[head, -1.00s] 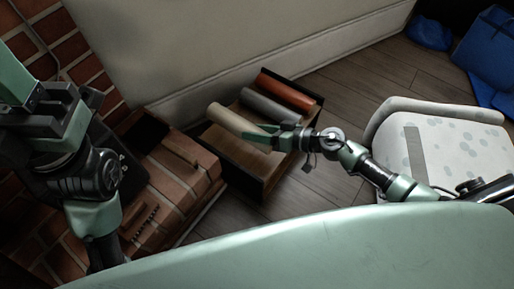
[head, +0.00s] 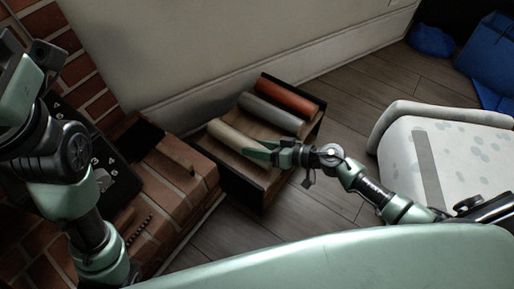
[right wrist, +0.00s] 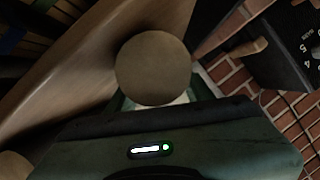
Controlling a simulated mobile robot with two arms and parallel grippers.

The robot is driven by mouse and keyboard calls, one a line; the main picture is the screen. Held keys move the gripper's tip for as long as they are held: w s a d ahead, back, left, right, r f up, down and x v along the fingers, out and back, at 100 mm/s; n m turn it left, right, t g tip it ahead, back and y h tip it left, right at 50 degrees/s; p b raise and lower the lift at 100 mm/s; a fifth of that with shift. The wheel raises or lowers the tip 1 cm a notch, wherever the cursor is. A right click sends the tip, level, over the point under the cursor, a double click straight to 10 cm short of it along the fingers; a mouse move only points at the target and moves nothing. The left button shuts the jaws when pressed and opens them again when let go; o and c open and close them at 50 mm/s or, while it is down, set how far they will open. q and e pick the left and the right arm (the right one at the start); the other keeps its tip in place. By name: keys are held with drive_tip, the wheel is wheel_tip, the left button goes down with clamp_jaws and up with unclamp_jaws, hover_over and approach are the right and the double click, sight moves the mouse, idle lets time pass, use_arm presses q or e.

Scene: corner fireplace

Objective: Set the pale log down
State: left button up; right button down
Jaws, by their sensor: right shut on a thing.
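The pale log (head: 234,138) is at the left side of an open dark-sided wooden box (head: 243,187), beside a grey log (head: 270,113) and a red-brown log (head: 286,97). My right gripper (head: 264,152) is shut on the pale log near its right end. In the right wrist view the round end of the pale log (right wrist: 153,68) faces me, above the gripper body. Whether its underside touches the box floor cannot be seen. My left arm stands at the left edge of the head view, and its fingertips do not show.
A brick hearth (head: 185,205) with a wooden handle (head: 178,156) lies left of the box. A dark numbered panel (head: 92,150) leans there. A pale wall is behind. A spotted white seat (head: 465,160) stands right, with bare plank floor (head: 345,108) between.

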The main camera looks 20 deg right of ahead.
drive_tip(key=c, duration=0.6)
unclamp_jaws()
drive_tip(key=shift+f, duration=0.1)
